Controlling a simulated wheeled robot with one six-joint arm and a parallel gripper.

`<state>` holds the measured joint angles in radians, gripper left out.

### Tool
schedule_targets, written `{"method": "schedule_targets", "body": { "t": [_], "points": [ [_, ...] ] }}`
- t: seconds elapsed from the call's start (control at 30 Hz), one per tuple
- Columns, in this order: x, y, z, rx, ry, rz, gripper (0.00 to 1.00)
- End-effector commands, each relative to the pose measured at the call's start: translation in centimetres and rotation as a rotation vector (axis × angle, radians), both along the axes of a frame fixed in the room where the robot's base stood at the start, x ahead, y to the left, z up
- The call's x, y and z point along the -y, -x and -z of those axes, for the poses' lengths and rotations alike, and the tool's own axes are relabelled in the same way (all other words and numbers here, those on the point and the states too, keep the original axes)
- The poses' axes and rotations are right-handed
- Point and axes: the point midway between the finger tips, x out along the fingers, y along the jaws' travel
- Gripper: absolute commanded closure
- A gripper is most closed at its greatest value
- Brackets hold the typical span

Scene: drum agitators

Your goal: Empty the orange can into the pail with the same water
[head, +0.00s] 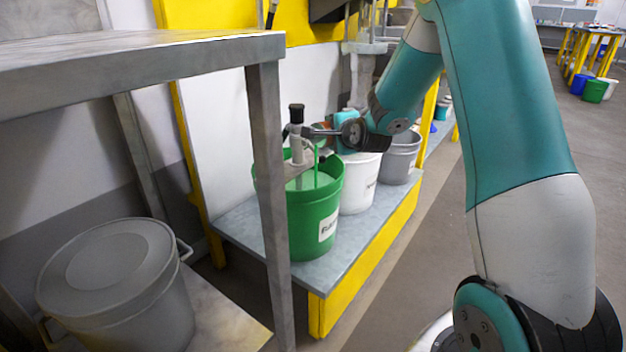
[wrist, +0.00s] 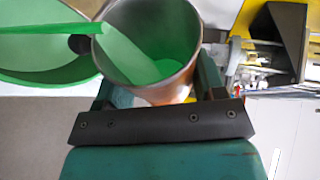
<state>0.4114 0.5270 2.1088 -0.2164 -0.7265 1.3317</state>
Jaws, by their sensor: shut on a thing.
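My gripper (wrist: 157,88) is shut on the orange can (wrist: 166,96); one finger shows on each side of it. The can is tilted toward the pail, with bright green liquid inside. A green streak runs from its rim over the green pail (wrist: 45,72), which looks like liquid pouring. In the head view a thin green vertical streak drops into the labelled green pail (head: 310,222), which holds green liquid. My gripper (head: 328,132) is above that pail's rim there; I cannot make out the can.
A grey post with a black top (head: 297,125) stands at the green pail. A white pail (head: 358,185) and a grey pail (head: 400,160) stand behind it on the low yellow-edged bench (head: 345,262). A metal table (head: 140,55) and a lidded grey drum (head: 115,290) are at left.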

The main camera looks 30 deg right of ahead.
Motion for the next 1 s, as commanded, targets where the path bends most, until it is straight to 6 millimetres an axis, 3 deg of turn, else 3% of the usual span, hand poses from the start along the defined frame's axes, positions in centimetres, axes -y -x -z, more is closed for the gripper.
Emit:
{"method": "schedule_targets", "body": {
  "t": [1.0],
  "points": [
    [-0.29, 0.04, -0.16, 0.012, 0.085, -0.001, 0.66]
  ]
}}
